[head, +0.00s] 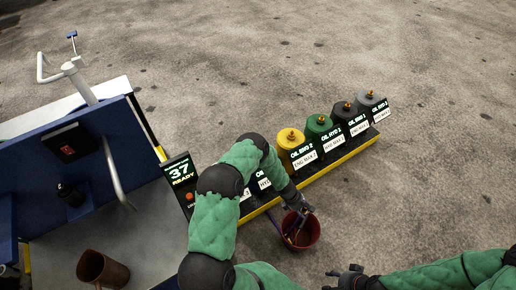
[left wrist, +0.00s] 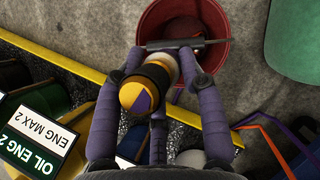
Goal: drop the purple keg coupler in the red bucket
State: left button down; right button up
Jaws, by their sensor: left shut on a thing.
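The red bucket (head: 317,236) stands on the concrete in front of the yellow-edged rack, and its wall also shows at the top of the left wrist view (left wrist: 153,27). My left gripper (head: 303,210) is over the bucket's near-rack side. In the left wrist view its purple fingers (left wrist: 161,62) are shut on the keg coupler (left wrist: 136,97), a banded body with a purple and orange end. A grey bar (left wrist: 182,44) lies across the fingertips, over the bucket mouth. The bucket's floor is partly hidden. My right gripper (head: 346,275) is low in the head view, its jaws unclear.
Yellow, green, black and grey oil containers (head: 319,125) stand along the rack (head: 335,158). A screen reading 37 READY (head: 180,173) stands left of it. The blue and white cart (head: 60,165) carries a brown cup (head: 103,268). Open concrete lies right of the bucket.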

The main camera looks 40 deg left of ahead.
pick_arm(q)
notch_tip(320, 180, down, 5)
jog(key=b, duration=0.2)
jog(key=shift+b, duration=0.35)
jog(key=c, duration=0.7)
grip_release()
jog(key=v, duration=1.2)
